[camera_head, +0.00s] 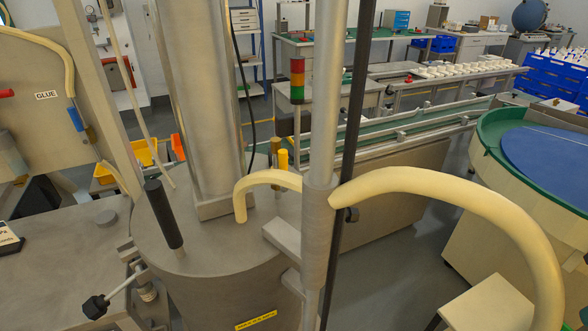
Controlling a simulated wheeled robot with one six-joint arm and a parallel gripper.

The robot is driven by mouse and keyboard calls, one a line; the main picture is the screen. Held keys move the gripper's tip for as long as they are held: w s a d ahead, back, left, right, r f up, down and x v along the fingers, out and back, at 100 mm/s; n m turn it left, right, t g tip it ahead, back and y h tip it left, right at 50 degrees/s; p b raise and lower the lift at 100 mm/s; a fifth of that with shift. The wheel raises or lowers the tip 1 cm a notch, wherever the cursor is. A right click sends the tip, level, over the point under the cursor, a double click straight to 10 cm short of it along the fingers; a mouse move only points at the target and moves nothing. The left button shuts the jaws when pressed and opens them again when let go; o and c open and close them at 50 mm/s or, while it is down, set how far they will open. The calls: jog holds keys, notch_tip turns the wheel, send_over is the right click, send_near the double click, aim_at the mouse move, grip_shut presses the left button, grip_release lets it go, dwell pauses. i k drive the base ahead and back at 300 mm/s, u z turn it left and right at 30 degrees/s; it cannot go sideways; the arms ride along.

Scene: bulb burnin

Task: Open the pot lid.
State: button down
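A large grey metal pot (225,300) stands in the lower middle of the head view, with a yellow label (256,320) low on its wall. Its flat grey lid (215,240) lies level on top and looks shut. A black handle (163,213) stands up tilted from the lid's left part. At the pot's left side a bolt with a black knob (96,306) sticks out to the lower left. A cream hose (268,178) bends down to the lid. My gripper is not in view.
A thick silver column (198,90) rises from the lid's back. A silver pole (322,120) stands in front of the pot's right side. A larger cream hose (480,200) arches rightward. A grey bench (60,260) is at left, a round green-rimmed table (490,135) at right.

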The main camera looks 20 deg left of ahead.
aim_at(220, 214)
jog(key=u, duration=0.45)
jog(key=k, duration=1.05)
jog(key=u, duration=1.2)
jog(key=i, duration=1)
jog(key=z, duration=0.8)
